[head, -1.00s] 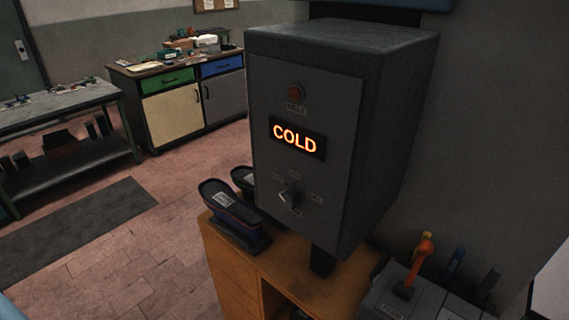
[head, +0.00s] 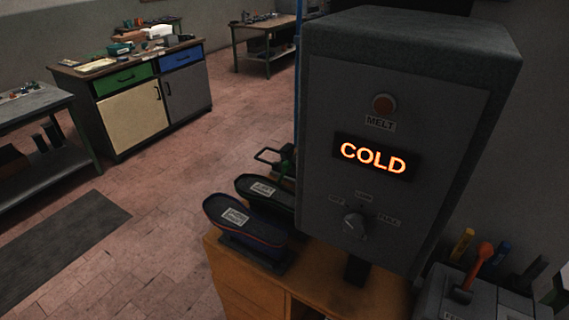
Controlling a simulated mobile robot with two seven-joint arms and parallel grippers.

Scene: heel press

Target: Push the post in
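A grey machine box (head: 330,190) stands on an orange-brown wooden cabinet (head: 235,283). Its front has a round red-brown button (head: 384,104) above a MELT label, a lit display (head: 373,158) reading COLD, and a grey knob (head: 354,224) with small labels around it. I cannot pick out for sure which thing is the post. A short dark support (head: 357,270) shows under the box. Neither of my grippers is in view.
Two dark shoe-shaped pieces with labels, a front one (head: 238,218) and a rear one (head: 262,189), sit left of the box. A grey holder (head: 452,302) with an orange-handled tool (head: 484,256) stands at right. The floor at left is open, with a dark mat (head: 60,250).

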